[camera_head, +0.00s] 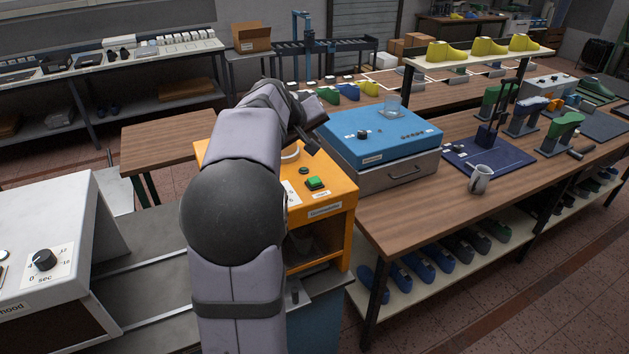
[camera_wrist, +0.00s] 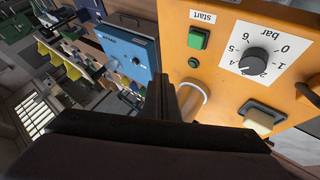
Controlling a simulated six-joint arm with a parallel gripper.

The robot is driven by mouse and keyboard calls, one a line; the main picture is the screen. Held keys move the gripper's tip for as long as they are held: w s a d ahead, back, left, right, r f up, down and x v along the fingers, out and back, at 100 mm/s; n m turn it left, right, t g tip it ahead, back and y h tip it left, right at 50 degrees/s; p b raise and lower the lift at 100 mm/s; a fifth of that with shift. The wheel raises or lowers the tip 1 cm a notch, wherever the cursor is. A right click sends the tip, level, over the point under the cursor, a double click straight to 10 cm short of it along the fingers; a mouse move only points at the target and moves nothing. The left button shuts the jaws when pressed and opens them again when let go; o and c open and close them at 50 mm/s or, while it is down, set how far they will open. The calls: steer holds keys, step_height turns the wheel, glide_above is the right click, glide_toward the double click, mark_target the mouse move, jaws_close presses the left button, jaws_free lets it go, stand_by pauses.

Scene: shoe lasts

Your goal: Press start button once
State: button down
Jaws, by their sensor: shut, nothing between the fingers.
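The green square start button (camera_head: 314,183) sits in a dark frame on top of the orange machine (camera_head: 325,211). In the wrist view the button (camera_wrist: 198,39) is near the top, beside a "start" label (camera_wrist: 202,16). My gripper (camera_head: 313,143) is shut and empty above the machine, behind the button in the head view. Its dark fingers (camera_wrist: 168,90) show in the wrist view, apart from the button. I cannot tell the exact height of the fingertips over the panel.
Near the button are a small dark round fitting (camera_wrist: 193,62), a bar dial (camera_wrist: 246,62), a cream switch (camera_wrist: 262,118) and a pale cylinder (camera_wrist: 192,98). A blue-topped machine (camera_head: 380,137) stands close on the right. A white dial box (camera_head: 45,235) is at left.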

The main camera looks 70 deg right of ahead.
mark_target(313, 182)
steer(key=shift+f+b, duration=3.4)
steer(key=shift+f, duration=0.8)
steer(key=shift+f, duration=0.2)
steer(key=shift+f+b, duration=0.25)
steer(key=shift+b, duration=0.2)
steer(key=shift+f+b, duration=0.5)
steer(key=shift+f, duration=0.05)
steer(key=shift+r+p, duration=0.75)
steer(key=shift+r, duration=0.2)
steer(key=shift+r, duration=0.1)
steer(key=shift+r+p, duration=2.05)
steer(key=shift+r, duration=0.4)
